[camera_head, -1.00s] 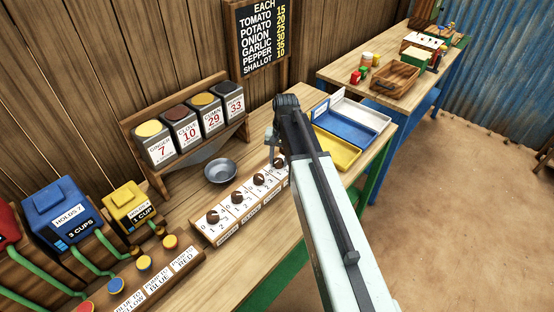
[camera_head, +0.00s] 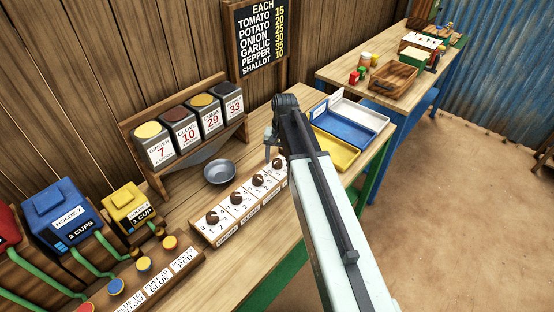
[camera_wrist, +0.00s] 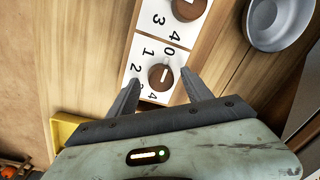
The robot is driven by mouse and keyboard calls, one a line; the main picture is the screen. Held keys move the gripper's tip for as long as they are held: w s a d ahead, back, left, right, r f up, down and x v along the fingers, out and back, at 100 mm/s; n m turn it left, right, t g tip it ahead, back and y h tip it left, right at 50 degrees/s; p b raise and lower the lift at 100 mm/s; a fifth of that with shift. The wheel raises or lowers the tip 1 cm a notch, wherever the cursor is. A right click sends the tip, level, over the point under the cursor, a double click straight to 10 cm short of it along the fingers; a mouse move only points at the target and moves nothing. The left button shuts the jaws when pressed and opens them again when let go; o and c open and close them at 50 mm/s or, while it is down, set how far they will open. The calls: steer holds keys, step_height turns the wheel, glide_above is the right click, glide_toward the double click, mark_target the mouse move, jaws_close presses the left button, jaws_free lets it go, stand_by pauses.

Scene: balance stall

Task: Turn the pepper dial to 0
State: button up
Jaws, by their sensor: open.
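A white strip with several brown round dials (camera_head: 212,217) runs along the table in the head view. The end dial (camera_wrist: 161,77), nearest the trays, shows in the wrist view with numbers 0 to 4 around it. It has a short white mark; I cannot tell surely which number it points to. Its name label is not readable, so I cannot confirm it is the pepper dial. My gripper (camera_wrist: 162,80) is open, with its two fingers on either side of this dial in the wrist view. Contact cannot be told. In the head view my arm partly hides this end.
A neighbouring dial (camera_wrist: 188,8) lies close by. A grey bowl (camera_head: 220,171) stands behind the strip, before the spice bins (camera_head: 155,147). A yellow tray (camera_head: 334,154) and blue tray (camera_head: 349,129) lie to the right. Pump buttons (camera_head: 144,264) are at the front left.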

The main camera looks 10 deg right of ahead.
mark_target(280, 161)
steer(key=r+p, duration=0.4)
steer(key=r, duration=0.1)
steer(key=r+p, duration=0.2)
steer(key=p, duration=0.1)
steer(key=shift+s+d+r, duration=0.15)
steer(key=shift+d+r, duration=0.1)
steer(key=shift+d, duration=0.05)
steer(key=shift+f, duration=0.1)
steer(key=shift+f, duration=0.1)
steer(key=shift+n, duration=0.5)
steer(key=s+b, duration=0.1)
steer(key=s, duration=0.1)
steer(key=s+a+f+b, duration=0.1)
steer(key=s, duration=0.1)
steer(key=s+a+f+b, duration=0.1)
steer(key=s, duration=0.2)
steer(key=shift+f, duration=0.25)
steer(key=s+n, duration=0.3)
steer(key=s, duration=0.4)
steer(key=shift+d+h, duration=0.25)
steer(key=shift+h, duration=0.15)
